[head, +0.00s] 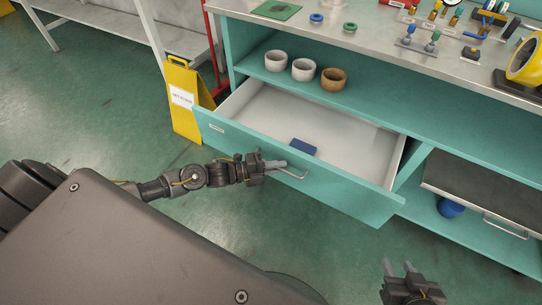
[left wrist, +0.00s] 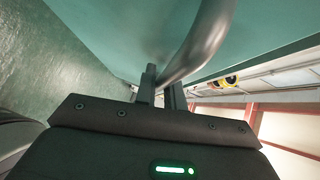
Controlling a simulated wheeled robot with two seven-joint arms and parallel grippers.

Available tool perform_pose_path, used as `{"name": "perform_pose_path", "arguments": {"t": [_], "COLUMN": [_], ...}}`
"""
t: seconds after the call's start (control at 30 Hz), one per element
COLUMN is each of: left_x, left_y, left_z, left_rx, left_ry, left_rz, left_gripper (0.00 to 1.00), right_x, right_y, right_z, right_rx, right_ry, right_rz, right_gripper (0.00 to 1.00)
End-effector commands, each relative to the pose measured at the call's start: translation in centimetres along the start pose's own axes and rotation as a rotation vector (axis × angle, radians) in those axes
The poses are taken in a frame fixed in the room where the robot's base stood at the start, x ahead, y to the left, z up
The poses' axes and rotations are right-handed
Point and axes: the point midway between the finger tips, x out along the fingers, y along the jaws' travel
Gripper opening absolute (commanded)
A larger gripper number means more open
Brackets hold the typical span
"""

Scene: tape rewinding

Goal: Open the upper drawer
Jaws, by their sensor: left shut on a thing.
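The upper drawer (head: 330,185) is teal with a white inside and stands pulled out of the teal bench. A blue block (head: 303,147) lies in it near the front. My left gripper (head: 278,166) is at the drawer's front and is shut on the metal bar handle (head: 296,175). In the left wrist view the curved grey handle (left wrist: 200,40) runs between the fingers (left wrist: 162,90). My right gripper (head: 402,270) is at the bottom right, away from the drawer, with its fingers apart and nothing between them.
Two white tape rolls and a brown one (head: 334,79) stand on the shelf above the drawer. A yellow floor sign (head: 182,105) stands left of the drawer. A dark-topped tray (head: 480,190) with a handle is at the right. Tools lie on the bench top (head: 370,48).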

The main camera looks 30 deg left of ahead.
Motion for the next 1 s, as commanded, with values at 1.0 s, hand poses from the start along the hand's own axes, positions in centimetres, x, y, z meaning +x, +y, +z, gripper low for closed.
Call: {"name": "perform_pose_path", "arguments": {"t": [1.0], "left_x": [-1.6], "left_y": [0.2], "left_z": [-0.5], "left_rx": [0.001], "left_ry": [0.008], "left_rz": [0.004], "left_gripper": [0.2], "right_x": [-0.2], "right_y": [0.3], "right_z": [0.8], "right_rx": [0.007], "right_ry": [-0.055], "right_rz": [0.008], "right_gripper": [0.36]}}
